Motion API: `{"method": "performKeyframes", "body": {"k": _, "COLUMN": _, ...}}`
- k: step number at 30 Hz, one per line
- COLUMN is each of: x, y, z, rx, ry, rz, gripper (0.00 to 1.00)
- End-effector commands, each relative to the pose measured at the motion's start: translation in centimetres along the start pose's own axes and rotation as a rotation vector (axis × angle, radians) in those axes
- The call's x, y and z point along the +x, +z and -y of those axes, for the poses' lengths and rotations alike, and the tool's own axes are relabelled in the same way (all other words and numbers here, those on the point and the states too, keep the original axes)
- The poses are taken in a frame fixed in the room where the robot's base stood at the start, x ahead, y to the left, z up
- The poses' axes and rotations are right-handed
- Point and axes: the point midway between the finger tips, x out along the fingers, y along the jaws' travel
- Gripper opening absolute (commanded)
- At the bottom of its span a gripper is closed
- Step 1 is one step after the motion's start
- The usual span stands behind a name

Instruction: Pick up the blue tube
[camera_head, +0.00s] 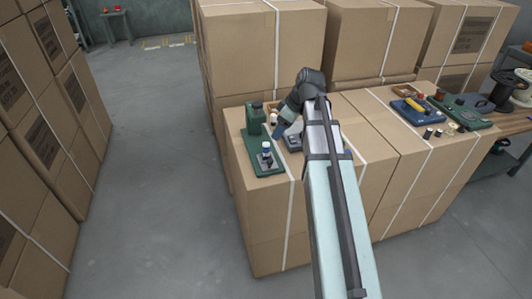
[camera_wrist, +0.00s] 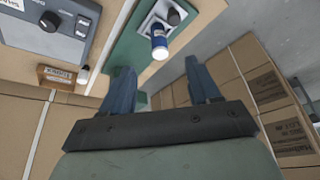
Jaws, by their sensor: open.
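The blue tube (camera_wrist: 159,45) stands on a light plate of the green device (camera_wrist: 128,50) in the wrist view, with a pale end facing the camera. In the head view the tube (camera_head: 266,149) is a small blue and white piece on the green device (camera_head: 262,168) at the near left of the boxes. My gripper (camera_wrist: 160,82) is open and empty. Its two blue fingers point toward the device, with the tube beyond the gap between them and apart from both. In the head view my gripper (camera_head: 279,130) is just right of and above the tube.
A dark knob (camera_wrist: 173,17) sits beside the tube. A grey device (camera_wrist: 45,25), a labelled wooden block (camera_wrist: 57,76) and a small vial (camera_wrist: 82,76) lie to the left in the wrist view. More devices (camera_head: 410,110) stand at the right. Open floor (camera_head: 150,180) lies left of the boxes.

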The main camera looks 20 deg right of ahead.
Motion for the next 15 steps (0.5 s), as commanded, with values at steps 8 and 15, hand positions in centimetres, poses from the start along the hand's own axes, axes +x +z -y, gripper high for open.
{"method": "performKeyframes", "body": {"k": 8, "x": 2.2, "y": -0.1, "z": -0.6, "rx": 0.008, "ry": 0.016, "rz": -0.003, "gripper": 0.61}}
{"method": "performKeyframes", "body": {"k": 15, "x": 5.7, "y": -0.1, "z": -0.6, "rx": 0.008, "ry": 0.015, "rz": -0.003, "gripper": 0.61}}
